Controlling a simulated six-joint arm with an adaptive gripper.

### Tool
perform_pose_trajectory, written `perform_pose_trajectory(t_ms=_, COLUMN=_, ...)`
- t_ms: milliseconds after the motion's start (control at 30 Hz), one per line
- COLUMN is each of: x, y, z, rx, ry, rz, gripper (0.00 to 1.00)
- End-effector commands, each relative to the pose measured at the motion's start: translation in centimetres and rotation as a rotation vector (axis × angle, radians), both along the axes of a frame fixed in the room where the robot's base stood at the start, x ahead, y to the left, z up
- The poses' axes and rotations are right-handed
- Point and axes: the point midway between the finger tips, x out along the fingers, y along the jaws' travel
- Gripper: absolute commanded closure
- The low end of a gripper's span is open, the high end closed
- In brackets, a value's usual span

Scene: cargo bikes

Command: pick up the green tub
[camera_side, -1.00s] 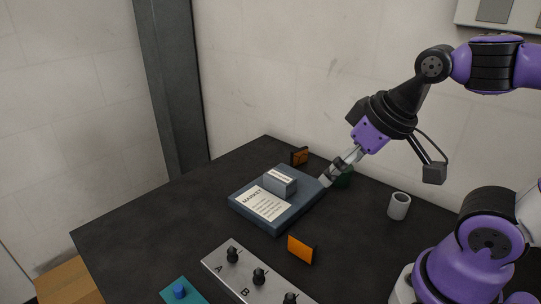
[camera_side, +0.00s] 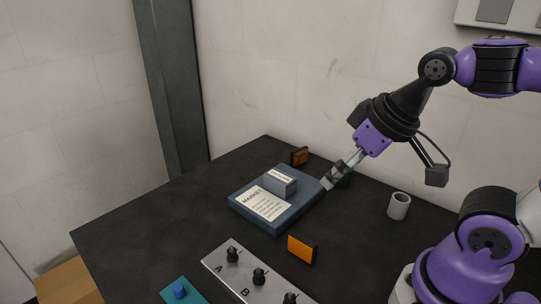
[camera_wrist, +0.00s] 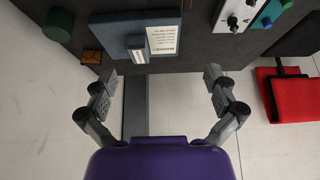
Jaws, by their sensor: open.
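The green tub (camera_wrist: 59,23) is dark green and round, at the top left corner of the wrist view, left of and beyond my gripper. In the side view the green tub (camera_side: 345,181) shows only as a small dark green patch, mostly hidden behind my gripper (camera_side: 328,181). My gripper is open and its fingers stand wide apart in the wrist view (camera_wrist: 161,75). Nothing is between them there. In the side view the fingers point down and left, beside the right corner of the blue-grey slab; I cannot tell whether they touch anything.
The blue-grey slab (camera_side: 292,213) bears a "MARKET" sheet and a small grey box (camera_side: 280,182). Orange pieces (camera_side: 300,155) (camera_side: 301,249) stand near it. A pale cup (camera_side: 399,206) stands at right. A knob panel (camera_side: 246,281) and teal block (camera_side: 176,296) lie in front. The table's left part is clear.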

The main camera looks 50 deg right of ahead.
Motion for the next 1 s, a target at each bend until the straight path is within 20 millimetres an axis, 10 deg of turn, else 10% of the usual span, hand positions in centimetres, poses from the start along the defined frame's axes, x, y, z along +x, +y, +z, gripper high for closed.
perform_pose_trajectory(t_ms=433, x=1.8, y=-2.1, z=0.1, rx=-0.019, ry=0.031, rz=-0.022, gripper=0.01)
perform_pose_trajectory(t_ms=700, x=6.4, y=-12.6, z=-2.0, rx=-0.025, ry=0.102, rz=-0.063, gripper=0.01)
perform_pose_trajectory(t_ms=1000, x=6.2, y=-21.4, z=-5.3, rx=0.004, ry=0.101, rz=-0.085, gripper=0.01)
